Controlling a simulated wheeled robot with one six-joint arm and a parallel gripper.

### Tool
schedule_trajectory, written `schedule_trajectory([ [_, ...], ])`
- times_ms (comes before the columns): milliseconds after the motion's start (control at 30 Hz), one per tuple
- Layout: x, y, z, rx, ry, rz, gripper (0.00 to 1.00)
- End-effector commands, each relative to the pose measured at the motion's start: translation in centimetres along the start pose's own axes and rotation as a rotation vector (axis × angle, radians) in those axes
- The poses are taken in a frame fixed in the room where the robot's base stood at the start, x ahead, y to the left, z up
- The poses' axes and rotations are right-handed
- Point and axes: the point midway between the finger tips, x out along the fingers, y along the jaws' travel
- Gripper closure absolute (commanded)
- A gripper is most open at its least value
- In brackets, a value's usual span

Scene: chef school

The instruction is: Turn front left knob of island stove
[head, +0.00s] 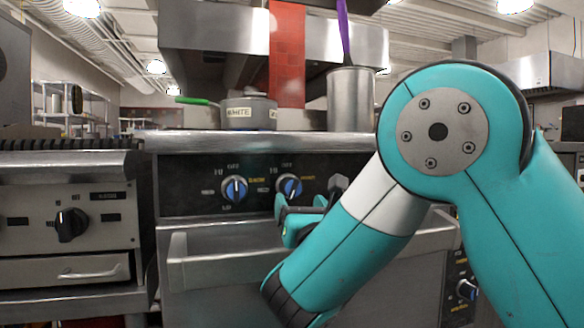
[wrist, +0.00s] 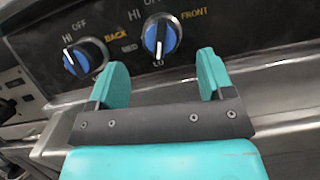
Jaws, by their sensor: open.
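The stove's dark front panel (head: 200,172) has two blue and silver knobs. The right knob (head: 289,186) has a yellow label that reads FRONT in the wrist view (wrist: 161,36). The left knob (head: 235,188) has a yellow label that reads BACK in the wrist view (wrist: 86,57). My gripper (head: 308,198) is open and empty, just right of and below the FRONT knob in the head view. In the wrist view its teal fingers (wrist: 162,62) are spread wide, with the FRONT knob beyond the gap between them. Neither finger appears to touch the knob.
An oven door handle (head: 215,238) juts out below the panel. A pot with a green handle (head: 248,112) and a tall steel pot (head: 350,100) stand on top. Another appliance with a black knob (head: 71,225) is at left.

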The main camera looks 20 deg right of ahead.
Motion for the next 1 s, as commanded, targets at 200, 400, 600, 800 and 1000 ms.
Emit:
schedule_trajectory([
  [200,4.0,-0.1,0.6,0.0,0.0,-0.003,0.26],
  [400,6.4,-0.1,0.2,0.002,0.0,-0.003,0.26],
  [600,7.1,-0.1,0.0,0.0,0.0,-0.001,0.26],
  [800,7.1,-0.1,-0.1,0.0,0.0,-0.001,0.26],
  [1000,7.0,-0.1,-0.1,0.0,0.0,-0.001,0.69],
])
